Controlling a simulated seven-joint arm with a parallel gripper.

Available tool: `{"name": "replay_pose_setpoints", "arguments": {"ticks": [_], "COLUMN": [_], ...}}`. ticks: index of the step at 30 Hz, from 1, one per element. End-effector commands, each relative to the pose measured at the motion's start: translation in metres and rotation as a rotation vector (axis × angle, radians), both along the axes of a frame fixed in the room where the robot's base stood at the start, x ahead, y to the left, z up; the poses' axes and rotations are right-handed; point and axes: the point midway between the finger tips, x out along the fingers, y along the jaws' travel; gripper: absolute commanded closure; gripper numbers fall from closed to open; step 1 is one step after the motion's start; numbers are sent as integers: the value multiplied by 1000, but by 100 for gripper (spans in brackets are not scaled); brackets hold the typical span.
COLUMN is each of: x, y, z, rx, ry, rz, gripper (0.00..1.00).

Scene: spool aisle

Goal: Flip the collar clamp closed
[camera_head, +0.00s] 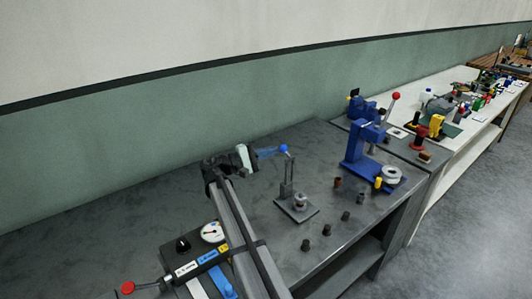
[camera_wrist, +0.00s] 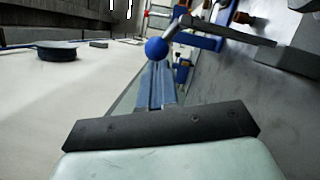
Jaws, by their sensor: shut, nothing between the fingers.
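The collar clamp stands on the grey bench in the head view, with a flat square base plate (camera_head: 297,209), a pale round part (camera_head: 300,200) on it and an upright post. Its lever rises from the post and ends in a blue ball knob (camera_head: 284,149). In the wrist view the ball knob (camera_wrist: 156,47) and the dark lever (camera_wrist: 225,33) show just beyond my fingertips. My gripper (camera_head: 273,152) has blue fingers, shut and empty, pointing right at the knob. The fingers also show in the wrist view (camera_wrist: 156,85). I cannot tell whether they touch the knob.
Several small dark cylinders (camera_head: 346,216) stand right of the clamp. A blue press (camera_head: 361,150) stands farther right, with a white spool (camera_head: 390,175) beside it. A gauge (camera_head: 212,232) and a red-knobbed lever (camera_head: 128,288) are at front left. The bench (camera_head: 120,218) at left is clear.

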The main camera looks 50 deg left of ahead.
Motion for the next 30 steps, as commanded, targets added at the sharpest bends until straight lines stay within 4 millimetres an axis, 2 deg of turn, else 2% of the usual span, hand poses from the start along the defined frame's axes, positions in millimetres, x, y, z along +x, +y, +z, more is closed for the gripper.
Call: {"name": "replay_pose_setpoints", "arguments": {"ticks": [21,30], "x": [0,0], "y": [-9,-25], "z": [4,8], "rx": [74,194], "ry": [0,0], "rz": [0,-1], "gripper": [100,100]}}
